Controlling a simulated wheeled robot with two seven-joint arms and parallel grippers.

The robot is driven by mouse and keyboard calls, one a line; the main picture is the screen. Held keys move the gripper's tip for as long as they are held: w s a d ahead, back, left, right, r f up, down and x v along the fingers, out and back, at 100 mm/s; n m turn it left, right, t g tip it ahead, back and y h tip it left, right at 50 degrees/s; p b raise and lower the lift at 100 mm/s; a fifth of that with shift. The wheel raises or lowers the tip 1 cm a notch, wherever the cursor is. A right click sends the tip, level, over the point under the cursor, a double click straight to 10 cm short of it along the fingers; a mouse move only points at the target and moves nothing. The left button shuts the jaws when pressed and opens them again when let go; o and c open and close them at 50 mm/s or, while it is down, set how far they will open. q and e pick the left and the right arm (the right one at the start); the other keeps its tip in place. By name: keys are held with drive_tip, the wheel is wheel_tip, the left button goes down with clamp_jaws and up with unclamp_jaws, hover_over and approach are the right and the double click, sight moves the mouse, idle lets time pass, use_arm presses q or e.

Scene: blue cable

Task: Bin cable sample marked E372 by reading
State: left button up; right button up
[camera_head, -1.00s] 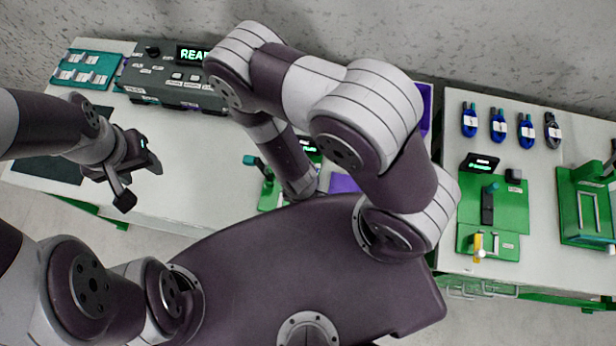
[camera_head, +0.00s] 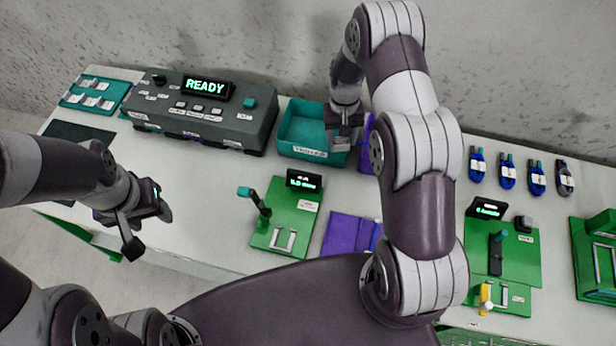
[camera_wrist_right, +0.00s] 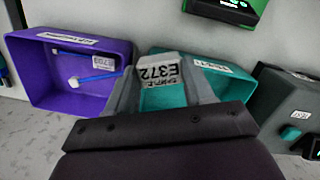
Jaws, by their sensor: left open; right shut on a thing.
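My right gripper (camera_wrist_right: 163,82) is shut on the cable sample's white tag (camera_wrist_right: 160,73), which reads E372 upside down in the right wrist view. The rest of that sample is hidden. In the head view this gripper (camera_head: 344,138) is over the teal bin (camera_head: 298,150), near its right side. The teal bin (camera_wrist_right: 222,82) also shows behind the tag in the wrist view. Left of it there is the purple bin (camera_wrist_right: 52,80), with a blue cable (camera_wrist_right: 97,77) and white tag inside. My left gripper (camera_head: 148,208) is open and empty over the left table.
A grey console (camera_head: 205,112) reading READY stands left of the teal bin. A green lever fixture (camera_head: 285,225) and a purple mat (camera_head: 345,232) lie in front. Several tagged cables (camera_head: 507,172) and another green fixture (camera_head: 515,255) are on the right table.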

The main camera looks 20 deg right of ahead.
use_arm(q)
wheel_tip(320, 180, up, 5)
drive_tip(key=p, duration=0.4)
use_arm(e)
drive_tip(key=w+d+m, duration=0.2)
drive_tip(key=w+d, duration=0.1)
drive_tip(key=d, duration=0.5)
drive_tip(key=w+d+m, duration=0.2)
drive_tip(key=d, duration=0.7)
drive_tip(key=shift+y, duration=0.3)
drive_tip(key=f+b, duration=0.8)
drive_tip(key=shift+w+a+f, duration=0.15)
drive_tip(key=shift+w+f, duration=0.1)
use_arm(q)
wheel_tip(320, 180, down, 9)
drive_tip(key=b, duration=0.1)
use_arm(e)
drive_tip(key=shift+f, duration=0.7)
use_arm(q)
drive_tip(key=shift+f+b, duration=0.2)
drive_tip(key=shift+b, duration=0.25)
use_arm(e)
drive_tip(key=shift+s, duration=0.1)
use_arm(q)
drive_tip(key=shift+f+b, duration=0.25)
drive_tip(key=shift+b, duration=0.05)
drive_tip(key=shift+f+b, duration=1.45)
drive_tip(key=shift+f, duration=0.05)
use_arm(e)
drive_tip(key=shift+f, duration=1.45)
